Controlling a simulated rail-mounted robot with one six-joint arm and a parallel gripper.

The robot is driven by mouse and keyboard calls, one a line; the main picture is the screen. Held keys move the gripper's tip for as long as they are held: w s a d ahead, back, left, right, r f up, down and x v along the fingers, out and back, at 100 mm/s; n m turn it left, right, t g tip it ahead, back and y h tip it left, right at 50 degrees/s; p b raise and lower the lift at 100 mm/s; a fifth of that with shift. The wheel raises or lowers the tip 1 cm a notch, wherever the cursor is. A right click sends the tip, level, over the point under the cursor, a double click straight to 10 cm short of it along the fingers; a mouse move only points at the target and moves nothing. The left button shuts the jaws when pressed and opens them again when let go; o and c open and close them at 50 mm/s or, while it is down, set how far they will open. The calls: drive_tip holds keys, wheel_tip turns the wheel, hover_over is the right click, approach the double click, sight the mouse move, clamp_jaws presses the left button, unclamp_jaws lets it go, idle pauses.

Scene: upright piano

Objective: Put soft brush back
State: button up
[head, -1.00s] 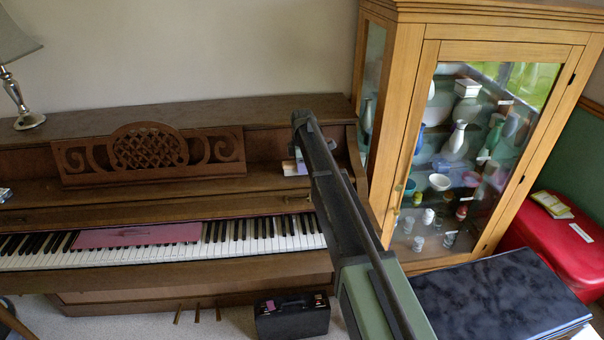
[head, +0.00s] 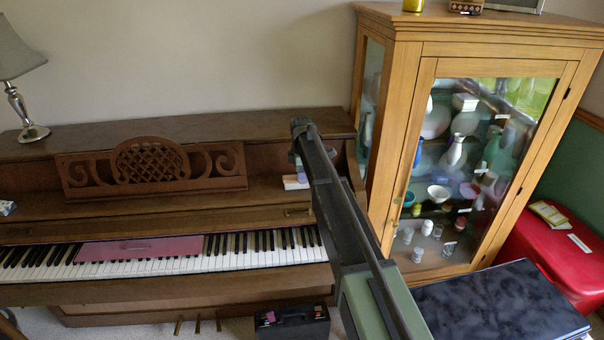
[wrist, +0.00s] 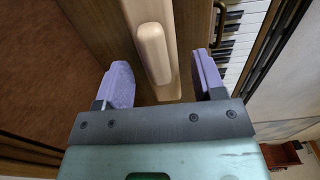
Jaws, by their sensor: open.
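In the wrist view, a pale wooden piece that looks like the soft brush (wrist: 152,52), with a rounded raised grip, lies on the brown piano ledge. My gripper (wrist: 161,66) has its two purple fingers apart, one on each side of the brush. A gap shows between the brush and each finger, so they do not appear to touch it. In the head view, a pale end of the likely brush (head: 294,182) shows on the right part of the piano ledge, beside my arm. My arm hides most of the gripper there. The brush's bristles are not visible.
The upright piano (head: 120,212) has a carved music stand (head: 150,165) and a pink flat piece (head: 140,248) on its keys. A glass-front cabinet (head: 480,55) stands close on the right. A lamp (head: 22,105) is at far left. A black case (head: 290,322) is below.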

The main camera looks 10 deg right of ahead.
wheel_tip(320, 180, up, 10)
drive_tip(key=p, duration=0.8)
drive_tip(key=s+m, duration=1.7)
drive_tip(key=s, duration=2.4)
drive_tip(key=shift+s+a+f, duration=0.2)
drive_tip(key=shift+s+a, duration=0.05)
drive_tip(key=shift+a, duration=0.2)
